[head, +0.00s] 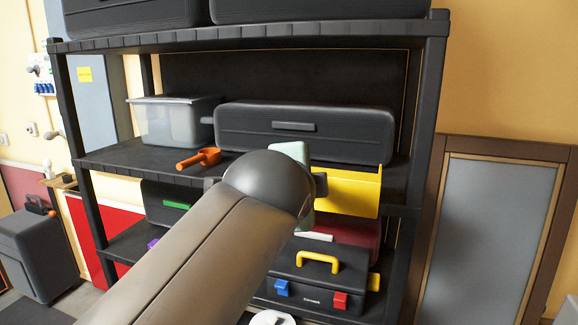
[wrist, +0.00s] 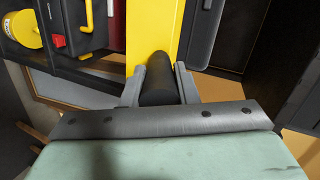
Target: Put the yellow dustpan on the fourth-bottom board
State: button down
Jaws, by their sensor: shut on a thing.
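The yellow dustpan (head: 345,190) is at the right front of the rack in the head view, overlapping the edge of the middle visible board (head: 130,157). In the wrist view the yellow dustpan (wrist: 155,22) runs up from its black handle. My gripper (wrist: 158,72) is shut on that handle, one finger on each side. In the head view my arm hides most of the gripper and the handle. I cannot tell whether the dustpan touches the board. Boards show above and below it; the lowest part of the rack is cut off, so I cannot count them from the bottom.
The middle visible board holds a clear bin (head: 175,122), a long black case (head: 305,132) and an orange scoop (head: 200,158). Below are a toolbox with a yellow handle (head: 318,262) and a dark red case (head: 345,232). Large black cases (head: 320,8) fill the top board.

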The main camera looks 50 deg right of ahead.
aim_at(314, 169)
jog(key=w+d+p, duration=0.1)
jog(key=w+d, duration=0.1)
jog(key=d, duration=0.2)
jog(key=w+d+p, duration=0.1)
jog(key=w+d, duration=0.1)
jog(key=d, duration=0.3)
jog(key=w+d+p, duration=0.2)
jog(key=w+d, duration=0.1)
jog(key=d, duration=0.2)
jog(key=shift+w, duration=0.1)
jog(key=shift+w+d+f, duration=0.1)
jog(key=shift+d, duration=0.1)
jog(key=shift+f, duration=1.65)
jog(key=c, duration=1.1)
grip_release()
jog(key=shift+f, duration=0.15)
jog(key=shift+a+r, duration=0.15)
jog(key=shift+r, duration=0.05)
jog(key=b+v, duration=0.1)
jog(key=v, duration=1.1)
jog(key=shift+f+b, duration=0.1)
jog(key=shift+b, duration=0.25)
